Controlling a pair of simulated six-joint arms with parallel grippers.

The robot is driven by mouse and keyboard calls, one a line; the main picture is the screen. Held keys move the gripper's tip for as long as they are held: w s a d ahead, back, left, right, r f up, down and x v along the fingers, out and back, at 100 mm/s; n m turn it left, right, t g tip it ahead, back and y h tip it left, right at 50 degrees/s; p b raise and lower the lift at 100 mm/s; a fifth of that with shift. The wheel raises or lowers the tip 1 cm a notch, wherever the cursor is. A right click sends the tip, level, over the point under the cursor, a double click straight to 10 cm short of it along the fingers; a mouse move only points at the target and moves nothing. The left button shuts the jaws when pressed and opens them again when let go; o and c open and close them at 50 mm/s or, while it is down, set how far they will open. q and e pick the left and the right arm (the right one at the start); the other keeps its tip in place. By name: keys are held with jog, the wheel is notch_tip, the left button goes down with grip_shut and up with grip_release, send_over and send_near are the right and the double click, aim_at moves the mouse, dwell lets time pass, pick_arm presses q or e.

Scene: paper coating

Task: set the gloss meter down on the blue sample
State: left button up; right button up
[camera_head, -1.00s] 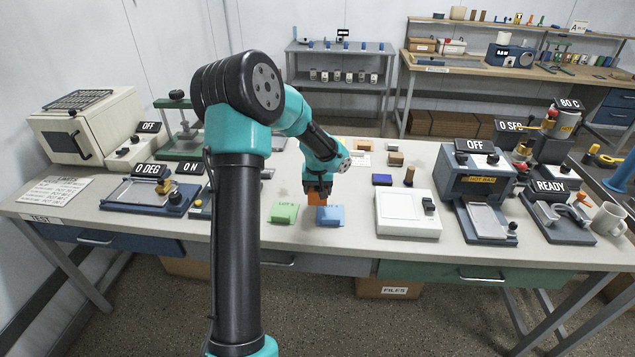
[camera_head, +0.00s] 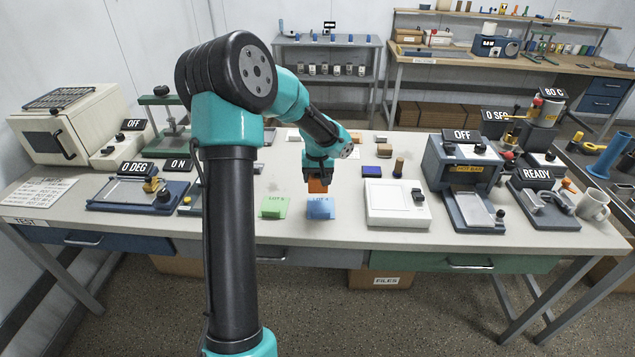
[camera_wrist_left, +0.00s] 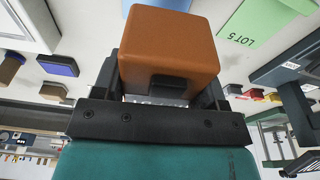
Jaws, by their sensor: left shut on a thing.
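The gloss meter (camera_head: 317,187) is an orange block. My left gripper (camera_head: 318,179) is shut on it, and the hold shows close up in the left wrist view, where the block (camera_wrist_left: 170,45) sits between the dark fingers. The blue sample (camera_head: 320,208) lies flat near the front edge of the table. In the head view the block shows just behind and above the blue sample, apart from it; its exact height is unclear. My right gripper is in neither view.
A green sample (camera_head: 274,207) lies just left of the blue one; its label, LOT 5, reads in the left wrist view (camera_wrist_left: 255,25). A white flat device (camera_head: 392,203) stands to the right. A dark blue block (camera_head: 377,171) and a brown peg (camera_head: 398,168) lie behind.

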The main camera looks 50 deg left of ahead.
pick_arm(q)
jog(key=shift+w+d+r, duration=0.35)
jog(key=shift+d+r, duration=0.1)
jog(key=shift+r, duration=0.15)
jog(key=shift+f, duration=0.25)
jog(key=shift+f, duration=4.1)
jog(key=shift+f, duration=0.1)
jog(key=o, duration=1.2)
